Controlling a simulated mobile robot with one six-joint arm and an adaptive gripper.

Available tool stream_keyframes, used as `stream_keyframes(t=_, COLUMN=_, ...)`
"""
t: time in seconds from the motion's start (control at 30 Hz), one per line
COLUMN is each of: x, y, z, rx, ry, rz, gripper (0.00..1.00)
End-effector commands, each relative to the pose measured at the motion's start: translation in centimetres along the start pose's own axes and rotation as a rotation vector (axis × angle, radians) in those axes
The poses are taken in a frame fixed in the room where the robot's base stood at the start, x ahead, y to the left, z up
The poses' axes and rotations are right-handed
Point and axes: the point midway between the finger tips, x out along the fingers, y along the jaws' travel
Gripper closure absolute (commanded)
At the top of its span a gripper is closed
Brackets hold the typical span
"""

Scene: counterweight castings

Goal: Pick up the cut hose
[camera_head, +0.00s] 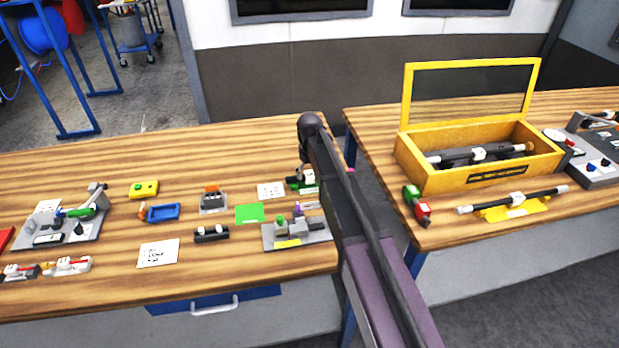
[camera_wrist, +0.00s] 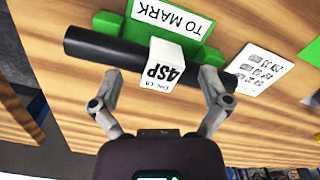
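The cut hose (camera_wrist: 100,50) is a short black tube with a white tag (camera_wrist: 163,65) reading 4SP. In the wrist view it lies along a green holder (camera_wrist: 200,48) with a white "TO MARK" sign. My gripper (camera_wrist: 160,76) is open, with one finger on each side of the tag. The fingertips are close to the hose's near edge; I cannot tell whether they touch it. In the head view my arm hides most of the gripper, and the green holder (camera_head: 304,187) shows just left of the arm.
A printed white card (camera_wrist: 257,72) lies right of the hose. On the left table (camera_head: 110,290) are a grey fixture (camera_head: 297,236), a green mat (camera_head: 250,213), a blue tray (camera_head: 163,212) and another black piece (camera_head: 211,234). A yellow open box (camera_head: 430,176) stands on the right table.

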Motion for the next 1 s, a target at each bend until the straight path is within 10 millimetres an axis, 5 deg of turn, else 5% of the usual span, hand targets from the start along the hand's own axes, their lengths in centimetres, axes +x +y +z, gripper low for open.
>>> stream_keyframes(t=0.03, x=0.0, y=0.0, z=0.0, rx=0.0, ry=0.0, rz=0.0, gripper=0.3)
stream_keyframes(t=0.13, x=0.0, y=0.0, z=0.0, rx=0.0, ry=0.0, rz=0.0, gripper=0.58)
stream_keyframes(t=0.73, x=-0.2, y=-0.3, z=0.0, rx=-0.002, ry=0.0, rz=-0.004, gripper=0.62)
stream_keyframes(t=0.9, x=-1.0, y=-0.3, z=-0.1, rx=-0.001, ry=0.0, rz=-0.004, gripper=0.99)
stream_keyframes(t=1.0, x=-1.7, y=-0.2, z=-0.1, rx=-0.001, ry=0.0, rz=-0.003, gripper=1.0)
